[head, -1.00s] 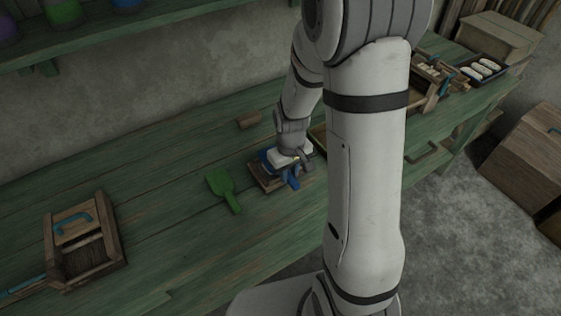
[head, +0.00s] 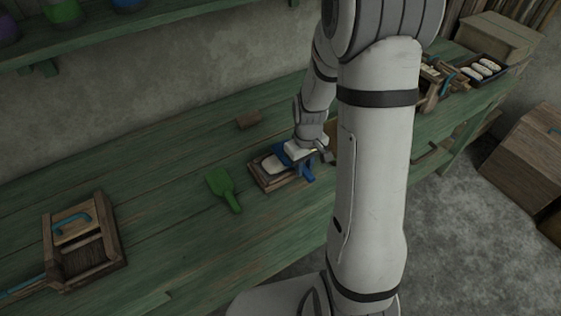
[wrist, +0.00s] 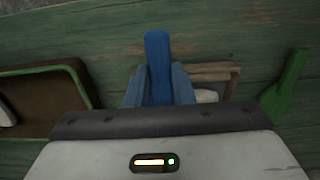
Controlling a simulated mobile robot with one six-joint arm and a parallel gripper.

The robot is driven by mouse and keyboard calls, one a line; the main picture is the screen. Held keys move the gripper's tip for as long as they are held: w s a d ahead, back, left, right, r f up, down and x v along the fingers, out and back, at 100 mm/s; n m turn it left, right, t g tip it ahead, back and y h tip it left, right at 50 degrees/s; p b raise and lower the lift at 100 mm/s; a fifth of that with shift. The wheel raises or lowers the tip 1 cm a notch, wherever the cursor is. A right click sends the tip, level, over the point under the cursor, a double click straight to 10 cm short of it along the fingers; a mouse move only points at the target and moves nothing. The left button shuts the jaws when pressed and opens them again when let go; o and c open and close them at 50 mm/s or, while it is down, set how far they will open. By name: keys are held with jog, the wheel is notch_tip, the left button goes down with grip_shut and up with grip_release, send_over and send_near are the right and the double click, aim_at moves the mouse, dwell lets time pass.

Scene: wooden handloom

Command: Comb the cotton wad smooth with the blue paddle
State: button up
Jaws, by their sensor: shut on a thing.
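My gripper (head: 308,152) is shut on the handle of the blue paddle (head: 306,173). The handle also shows upright between the jaws in the wrist view (wrist: 158,60). The paddle is at the right end of a wooden block or frame (head: 268,184). The white cotton wad (head: 273,164) lies on this block, left of the paddle. In the wrist view a bit of the wad (wrist: 207,96) shows beside the right jaw. My gripper hides the wad's right end, and I cannot tell whether the paddle touches it.
A green paddle (head: 224,189) lies just left of the block. A small brown block (head: 248,120) is behind. A wooden box with a blue handle (head: 83,242) stands far left. An open tray (wrist: 84,82) is on the other side in the wrist view.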

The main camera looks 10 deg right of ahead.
jog(key=shift+s+a+r, duration=0.1)
jog(key=shift+s+a, duration=0.15)
jog(key=shift+a, duration=0.55)
jog(key=shift+s+a+f, duration=0.1)
jog(key=shift+s+a, duration=0.2)
jog(key=shift+a, duration=0.5)
jog(key=shift+s+a+r, duration=0.1)
jog(key=shift+s+a, duration=0.15)
jog(key=shift+a, duration=0.55)
jog(key=shift+w+d+b, duration=0.1)
jog(key=shift+w+d, duration=0.15)
jog(key=shift+d, duration=0.55)
jog(key=shift+w+d+b, duration=0.1)
jog(key=shift+w+d, duration=0.15)
jog(key=shift+d, duration=0.55)
jog(key=shift+w+d+b, duration=0.1)
jog(key=shift+w+d, duration=0.15)
jog(key=shift+d, duration=0.55)
jog(key=shift+s+a, duration=0.25)
jog(key=shift+a, duration=0.55)
jog(key=shift+s+a, duration=0.25)
jog(key=shift+a, duration=0.55)
jog(key=shift+s+a, duration=0.25)
jog(key=shift+a, duration=0.55)
jog(key=shift+w+d, duration=0.25)
jog(key=shift+d, duration=0.55)
jog(key=shift+w+d, duration=0.25)
jog(key=shift+d, duration=0.55)
jog(key=shift+w+d, duration=0.25)
jog(key=shift+d, duration=0.55)
